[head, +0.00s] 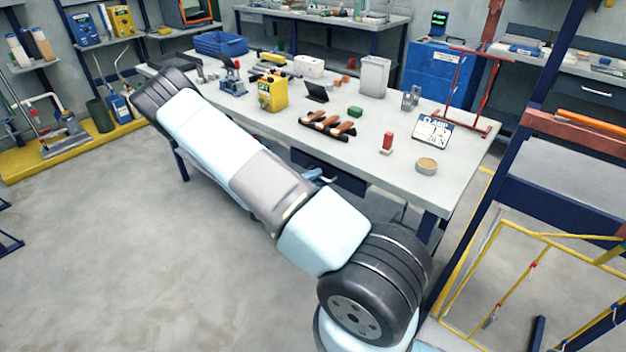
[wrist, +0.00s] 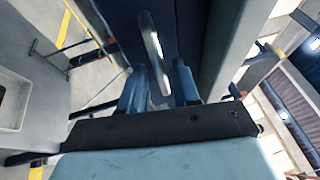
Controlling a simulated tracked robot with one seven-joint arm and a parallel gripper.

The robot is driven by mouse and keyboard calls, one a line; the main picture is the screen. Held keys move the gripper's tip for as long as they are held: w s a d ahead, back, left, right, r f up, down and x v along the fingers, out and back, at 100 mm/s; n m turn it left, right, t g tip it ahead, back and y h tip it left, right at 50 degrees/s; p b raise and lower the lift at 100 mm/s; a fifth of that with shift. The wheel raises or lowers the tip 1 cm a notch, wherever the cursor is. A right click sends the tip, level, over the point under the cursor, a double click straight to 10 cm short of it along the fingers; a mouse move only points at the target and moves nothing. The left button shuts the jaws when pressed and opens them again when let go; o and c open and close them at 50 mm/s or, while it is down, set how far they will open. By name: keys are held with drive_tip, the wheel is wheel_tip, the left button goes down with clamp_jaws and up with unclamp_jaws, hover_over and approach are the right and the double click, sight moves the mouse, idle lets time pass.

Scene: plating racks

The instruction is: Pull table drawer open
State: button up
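The grey worktable (head: 400,170) has a dark blue drawer (head: 347,180) under its front edge. The drawer front (wrist: 185,25) fills the upper middle of the wrist view, and a pale bar handle (wrist: 150,38) stands out from it. My gripper (head: 316,174) is at the drawer front, partly hidden behind my arm in the head view. In the wrist view, its two blue fingers (wrist: 159,78) are apart, with the handle's near end between them. Contact with the handle cannot be made out. The drawer looks closed, though my arm hides part of it.
On the tabletop stand a red cylinder (head: 387,142), a round tin (head: 427,166), a yellow box (head: 272,92) and a rack with brown-handled tools (head: 327,124). A yellow-framed cart (head: 530,290) is at the right. The floor (head: 150,250) in front is clear.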

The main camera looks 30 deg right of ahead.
clamp_jaws()
idle(0.3)
